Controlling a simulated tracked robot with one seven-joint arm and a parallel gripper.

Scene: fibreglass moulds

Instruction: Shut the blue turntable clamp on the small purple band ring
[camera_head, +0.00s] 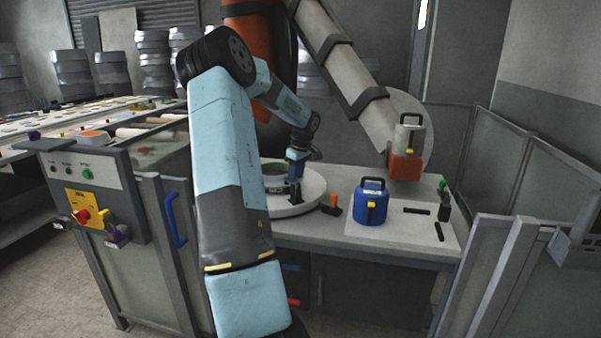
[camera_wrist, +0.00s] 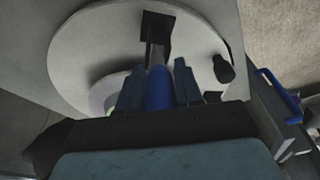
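The round white turntable (camera_head: 310,196) stands on the bench, and in the wrist view its disc (camera_wrist: 85,45) fills the upper middle. The blue clamp handle (camera_wrist: 160,90) stands between the two fingers of my gripper (camera_wrist: 160,82), in front of a dark bracket (camera_wrist: 157,27). The finger gaps are too small and dark to show contact. In the head view my gripper (camera_head: 297,163) is low over the turntable's near side. A pale ring-shaped piece with green inside (camera_wrist: 103,94) lies left of my fingers, partly hidden by them. I cannot make out a purple band ring there.
A blue box with a black handle (camera_head: 370,202) stands right of the turntable, near an orange-topped tool (camera_head: 333,203). Fence panels (camera_head: 490,165) enclose the right side; a control box (camera_head: 85,190) stands left.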

